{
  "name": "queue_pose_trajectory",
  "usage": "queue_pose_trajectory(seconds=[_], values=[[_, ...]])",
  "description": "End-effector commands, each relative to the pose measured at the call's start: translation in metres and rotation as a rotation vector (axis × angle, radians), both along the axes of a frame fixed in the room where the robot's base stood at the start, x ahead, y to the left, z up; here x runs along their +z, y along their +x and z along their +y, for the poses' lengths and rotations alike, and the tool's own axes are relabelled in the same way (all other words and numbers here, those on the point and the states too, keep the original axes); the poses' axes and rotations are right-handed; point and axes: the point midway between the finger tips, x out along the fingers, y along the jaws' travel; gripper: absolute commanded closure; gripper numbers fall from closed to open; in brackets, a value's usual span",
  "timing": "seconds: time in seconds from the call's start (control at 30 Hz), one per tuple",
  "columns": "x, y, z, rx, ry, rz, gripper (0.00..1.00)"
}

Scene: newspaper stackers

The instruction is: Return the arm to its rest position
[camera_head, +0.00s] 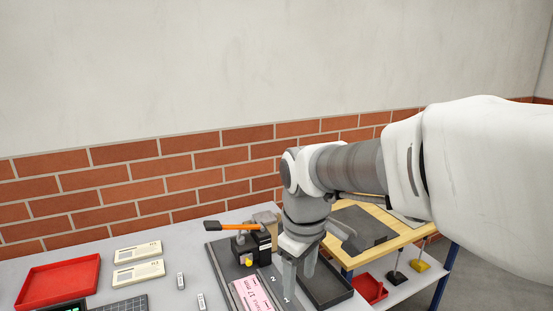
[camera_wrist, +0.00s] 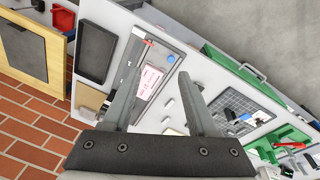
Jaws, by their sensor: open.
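My gripper (camera_head: 298,272) hangs from my arm, pointing down over the bench near the right end of a grey fixture plate. In the wrist view, my gripper (camera_wrist: 163,88) shows its two fingers spread apart with nothing between them. Past the fingers lies a pink-and-white printed card (camera_wrist: 150,82) on the fixture. The card also shows in the head view (camera_head: 252,296), left of the fingers. My arm reaches in from the right side of the head view.
A black device with an orange lever (camera_head: 228,225) stands close left of my gripper. A black tray (camera_head: 325,287) lies to its right. A red tray (camera_head: 58,283) and two cream boxes (camera_head: 138,262) lie left. A yellow-topped table (camera_head: 395,235) stands right. A brick-and-plaster wall rises behind.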

Motion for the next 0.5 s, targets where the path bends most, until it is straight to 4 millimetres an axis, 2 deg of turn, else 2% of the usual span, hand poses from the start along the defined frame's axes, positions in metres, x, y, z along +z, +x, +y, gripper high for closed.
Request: queue_pose_trajectory(seconds=[0.03,0.2,0.5], values=[[0.009,-0.011,-0.012,-0.067,0.012,-0.033,0.41],[0.026,-0.046,-0.045,-0.294,0.065,-0.120,0.41],[0.034,-0.107,-0.087,-0.659,0.194,-0.260,0.41]])
